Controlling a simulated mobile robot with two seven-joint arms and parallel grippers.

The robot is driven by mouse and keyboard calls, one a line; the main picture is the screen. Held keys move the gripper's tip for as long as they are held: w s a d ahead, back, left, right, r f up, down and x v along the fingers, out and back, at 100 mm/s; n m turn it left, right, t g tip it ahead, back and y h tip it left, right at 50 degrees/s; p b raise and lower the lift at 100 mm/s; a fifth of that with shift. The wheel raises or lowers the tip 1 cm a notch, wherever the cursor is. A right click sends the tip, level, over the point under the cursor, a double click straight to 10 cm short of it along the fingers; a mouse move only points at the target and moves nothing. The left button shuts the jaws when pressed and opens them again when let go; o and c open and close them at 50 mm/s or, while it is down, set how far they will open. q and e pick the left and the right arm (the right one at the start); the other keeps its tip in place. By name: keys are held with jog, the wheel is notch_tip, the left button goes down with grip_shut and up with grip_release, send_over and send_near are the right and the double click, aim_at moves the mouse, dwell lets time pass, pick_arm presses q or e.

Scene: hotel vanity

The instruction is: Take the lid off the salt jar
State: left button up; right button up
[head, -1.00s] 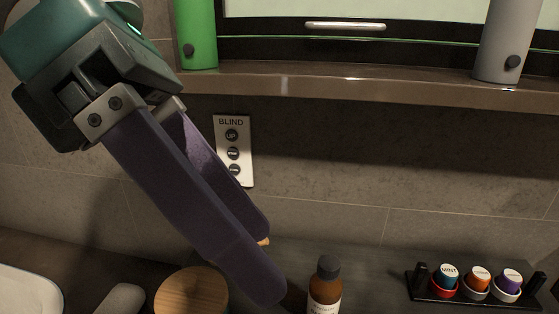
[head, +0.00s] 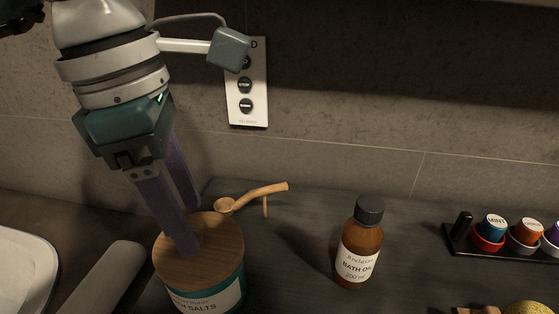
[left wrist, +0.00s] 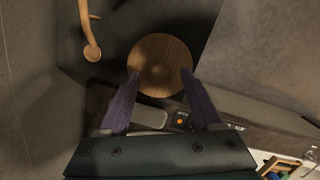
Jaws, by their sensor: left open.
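The salt jar (head: 205,303) stands on the dark counter, with a teal band and a white label reading "SALTS". Its round wooden lid (head: 222,262) sits on top. My left gripper (head: 188,230) is open over the lid, with its purple fingers pointing down at it. In the left wrist view the wooden lid (left wrist: 160,64) lies between and just beyond the two fingertips (left wrist: 160,76). I cannot tell whether the fingers touch it. My right gripper is not in view.
A wooden scoop (head: 255,195) lies behind the jar. A brown bath oil bottle (head: 357,256) stands to the right, and a black rack (head: 497,245) of small capped pots is further right. A white basin (head: 22,270) is at the left. Counter between jar and bottle is clear.

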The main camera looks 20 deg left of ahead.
pick_arm(q)
jog(key=shift+w+f, duration=0.1)
jog(key=shift+f, duration=0.4)
grip_shut()
